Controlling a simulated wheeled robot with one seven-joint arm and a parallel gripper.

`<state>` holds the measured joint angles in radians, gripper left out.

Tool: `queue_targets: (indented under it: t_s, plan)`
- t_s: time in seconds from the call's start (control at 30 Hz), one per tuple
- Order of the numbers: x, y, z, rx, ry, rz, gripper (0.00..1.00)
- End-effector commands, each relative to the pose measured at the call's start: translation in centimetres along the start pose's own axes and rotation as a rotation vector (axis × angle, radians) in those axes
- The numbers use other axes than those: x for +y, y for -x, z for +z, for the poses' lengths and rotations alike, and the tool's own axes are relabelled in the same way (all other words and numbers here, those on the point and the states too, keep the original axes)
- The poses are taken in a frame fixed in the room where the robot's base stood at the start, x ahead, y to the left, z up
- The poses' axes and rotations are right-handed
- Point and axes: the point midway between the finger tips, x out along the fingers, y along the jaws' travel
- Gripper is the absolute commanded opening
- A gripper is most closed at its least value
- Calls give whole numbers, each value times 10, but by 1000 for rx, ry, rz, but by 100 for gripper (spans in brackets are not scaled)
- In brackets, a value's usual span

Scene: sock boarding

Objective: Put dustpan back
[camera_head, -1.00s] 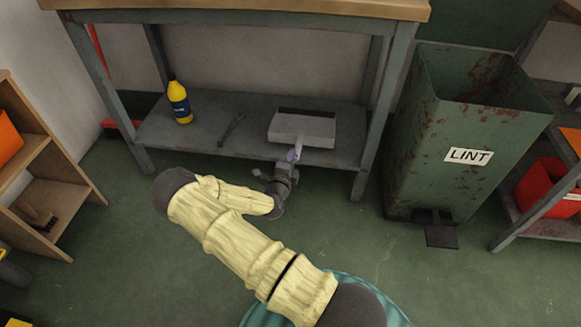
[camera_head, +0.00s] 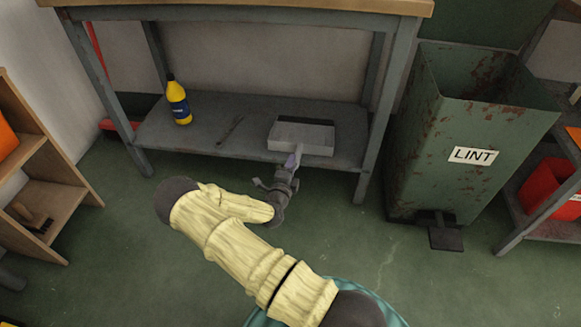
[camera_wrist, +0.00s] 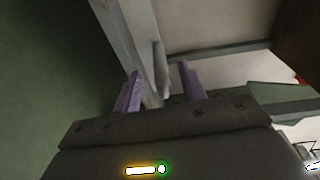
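The grey dustpan (camera_head: 302,139) rests on the lower shelf (camera_head: 200,142) of the workbench, near the front edge at the right. Its short handle (camera_head: 298,151) points out toward my gripper (camera_head: 292,161). In the wrist view, the two purple fingers of my gripper (camera_wrist: 161,88) stand apart. The grey handle (camera_wrist: 161,70) shows between and just beyond them, with gaps on both sides. Whether a finger touches the handle cannot be told.
A bench leg (camera_head: 376,150) stands to the right. Further right is the green LINT bin (camera_head: 455,125). A wooden shelf unit (camera_head: 58,190) stands at left.

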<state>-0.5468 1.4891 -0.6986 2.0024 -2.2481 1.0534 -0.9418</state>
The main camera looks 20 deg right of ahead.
Motion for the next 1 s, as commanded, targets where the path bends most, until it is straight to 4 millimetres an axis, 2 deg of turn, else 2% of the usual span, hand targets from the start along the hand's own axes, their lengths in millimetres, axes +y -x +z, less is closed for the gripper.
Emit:
queue_targets:
  t_s: [0.27, 0.37, 1.0]
  plan:
    - [-2, 0, 0, 0, 0, 0, 42]
    - [-4, 9, 0, -1, 1, 2, 42]
    - [-5, 111, 0, -2, 2, 2, 42]
